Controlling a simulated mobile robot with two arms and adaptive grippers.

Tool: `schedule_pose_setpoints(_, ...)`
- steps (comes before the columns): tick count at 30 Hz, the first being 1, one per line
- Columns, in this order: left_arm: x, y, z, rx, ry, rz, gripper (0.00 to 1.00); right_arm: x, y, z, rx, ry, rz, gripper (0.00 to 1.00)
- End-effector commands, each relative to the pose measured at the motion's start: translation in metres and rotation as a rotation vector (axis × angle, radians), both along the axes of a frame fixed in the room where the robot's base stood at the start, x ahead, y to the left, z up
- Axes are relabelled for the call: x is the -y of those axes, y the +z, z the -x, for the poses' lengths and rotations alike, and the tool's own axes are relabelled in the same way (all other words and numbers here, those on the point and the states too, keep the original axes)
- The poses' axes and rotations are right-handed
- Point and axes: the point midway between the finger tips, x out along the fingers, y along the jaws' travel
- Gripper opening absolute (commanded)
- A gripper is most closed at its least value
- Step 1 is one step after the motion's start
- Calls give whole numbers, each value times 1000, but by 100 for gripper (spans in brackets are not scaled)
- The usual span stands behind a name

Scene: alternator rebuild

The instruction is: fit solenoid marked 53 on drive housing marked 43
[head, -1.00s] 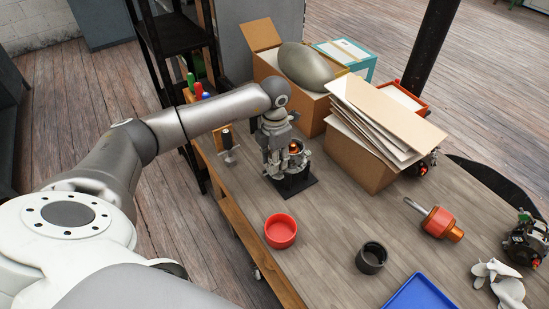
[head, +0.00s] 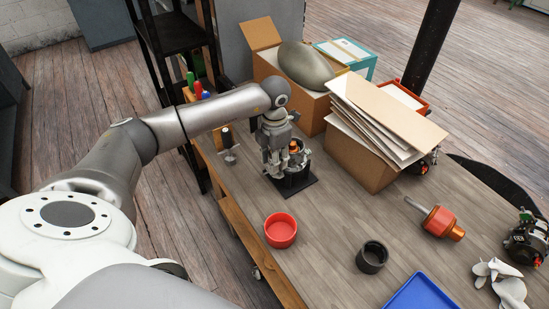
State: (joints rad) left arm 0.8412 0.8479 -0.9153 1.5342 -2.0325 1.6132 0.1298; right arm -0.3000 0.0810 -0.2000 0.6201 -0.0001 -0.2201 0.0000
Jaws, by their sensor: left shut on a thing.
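My left gripper (head: 277,168) points down at the black stand (head: 300,189) near the table's left edge. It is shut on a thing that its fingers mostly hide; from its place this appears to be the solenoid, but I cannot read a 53. A grey metal housing (head: 299,161) with an orange-copper part at its top stands on the black stand, just right of the fingers. It appears to be the drive housing; no 43 is readable. I cannot tell whether the held thing touches it. My right gripper is not in view.
A red bowl (head: 281,230), a dark ring (head: 371,257) and a blue tray (head: 422,294) lie nearer. A red-orange rotor (head: 440,222) lies right. Cardboard boxes, one with stacked sheets (head: 385,120), stand behind the stand. A clamp-like tool (head: 229,148) stands left of the gripper.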

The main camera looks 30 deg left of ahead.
Motion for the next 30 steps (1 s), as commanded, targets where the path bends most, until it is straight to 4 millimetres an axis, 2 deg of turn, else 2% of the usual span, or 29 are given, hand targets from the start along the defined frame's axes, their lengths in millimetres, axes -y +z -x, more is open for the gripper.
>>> schedule_pose_setpoints(1, 0, 1, -1, 2, 0, 1, 0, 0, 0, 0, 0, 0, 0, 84)
schedule_pose_setpoints(2, 0, 1, -1, 2, 0, 1, 35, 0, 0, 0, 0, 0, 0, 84)
schedule_pose_setpoints(7, 0, 1, 0, 1, 0, 0, 56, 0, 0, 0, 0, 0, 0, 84)
schedule_pose_setpoints(15, 0, -1, 0, -1, 0, 0, 56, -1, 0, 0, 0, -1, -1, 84)
schedule_pose_setpoints(19, 0, 6, 0, 1, 0, 0, 56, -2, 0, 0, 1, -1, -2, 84)
schedule_pose_setpoints(23, 0, 26, -1, 4, -1, 0, 56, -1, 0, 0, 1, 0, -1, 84)
schedule_pose_setpoints(30, 0, 78, -1, 6, 0, -1, 56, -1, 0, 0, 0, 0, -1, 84)
